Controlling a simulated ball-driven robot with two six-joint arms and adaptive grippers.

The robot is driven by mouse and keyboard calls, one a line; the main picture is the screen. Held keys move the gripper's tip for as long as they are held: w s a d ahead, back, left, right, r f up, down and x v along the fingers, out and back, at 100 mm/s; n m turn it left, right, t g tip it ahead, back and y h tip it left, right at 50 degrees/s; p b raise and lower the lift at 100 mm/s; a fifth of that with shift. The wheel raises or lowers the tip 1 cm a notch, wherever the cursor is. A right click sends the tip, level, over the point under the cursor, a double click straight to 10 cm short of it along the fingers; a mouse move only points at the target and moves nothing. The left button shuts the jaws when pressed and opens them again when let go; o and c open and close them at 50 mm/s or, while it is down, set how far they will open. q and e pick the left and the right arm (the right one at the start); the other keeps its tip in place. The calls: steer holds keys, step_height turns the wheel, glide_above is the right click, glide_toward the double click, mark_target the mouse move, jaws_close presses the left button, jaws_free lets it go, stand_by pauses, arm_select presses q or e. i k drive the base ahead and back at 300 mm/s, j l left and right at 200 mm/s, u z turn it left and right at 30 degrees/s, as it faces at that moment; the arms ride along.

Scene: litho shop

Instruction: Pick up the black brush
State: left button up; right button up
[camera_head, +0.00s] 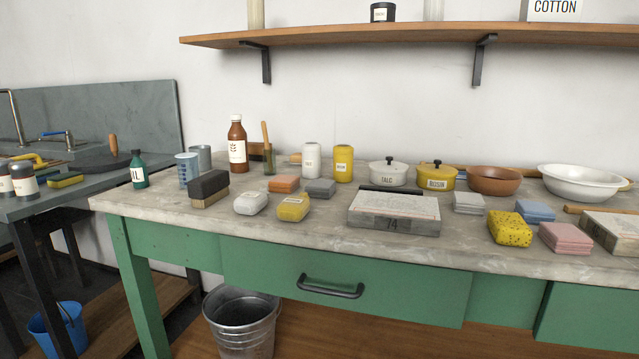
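The black brush (209,187) lies on the stone-grey top of the green table, near its left end. It has a dark block body with tan bristles facing down on the tabletop. It is beside a blue measuring cup (187,170) at its back left and a white rounded block (250,203) at its right. The brush is in plain sight and nothing covers it. Neither of my grippers shows in the head view.
The green table (140,203) has a clear strip along its front left edge. Behind the brush stand a metal cup (200,157) and a brown bottle (237,145). A yellow block (293,207) and orange block (284,184) lie to the right. A metal bucket (241,322) stands below.

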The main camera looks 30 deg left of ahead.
mark_target(206, 190)
steer(key=u, duration=1.6)
